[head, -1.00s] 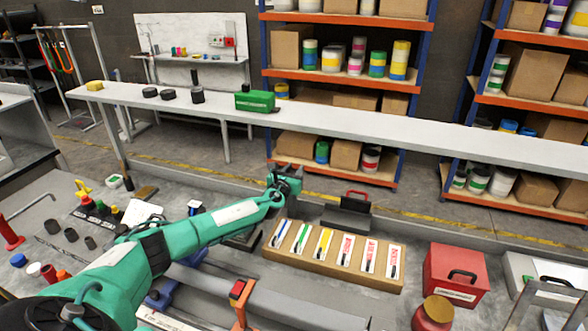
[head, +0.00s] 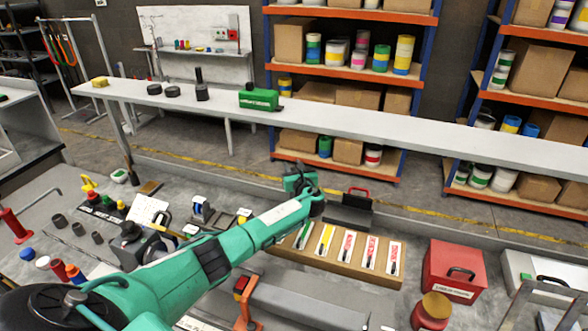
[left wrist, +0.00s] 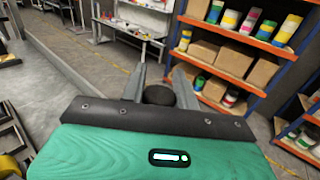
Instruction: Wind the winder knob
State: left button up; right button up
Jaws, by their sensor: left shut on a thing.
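My left arm reaches across the bench in the head view, and its gripper (head: 300,181) is over the far side, left of a dark box with a red handle. In the left wrist view, a dark round knob (left wrist: 159,95) sits between the two grey fingers of my left gripper (left wrist: 160,88). The gripper is shut on this knob, which I take to be the winder knob. The gripper hides the knob in the head view, and whatever the knob is fixed to cannot be made out. My right gripper is in neither view.
A board with several labelled colour strips (head: 336,262) lies beside my left forearm. The dark box (head: 347,215) and a red box (head: 452,271) stand to the right. A long pale shelf (head: 400,130) with a green case (head: 260,100) runs behind the gripper.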

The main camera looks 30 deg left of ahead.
pick_arm(q)
jog(key=shift+r+n+g+y, duration=0.1)
jog(key=shift+n+g+y, duration=0.2)
jog(key=shift+g, duration=0.1)
jog(key=o, duration=1)
jog(key=shift+c, duration=0.2)
jog(key=shift+s+d+p, duration=0.2)
jog(key=shift+d+p, duration=0.05)
jog(key=shift+p, duration=0.1)
jog(key=p+v, duration=0.7)
jog(key=v, duration=0.6)
jog(key=shift+s, duration=0.15)
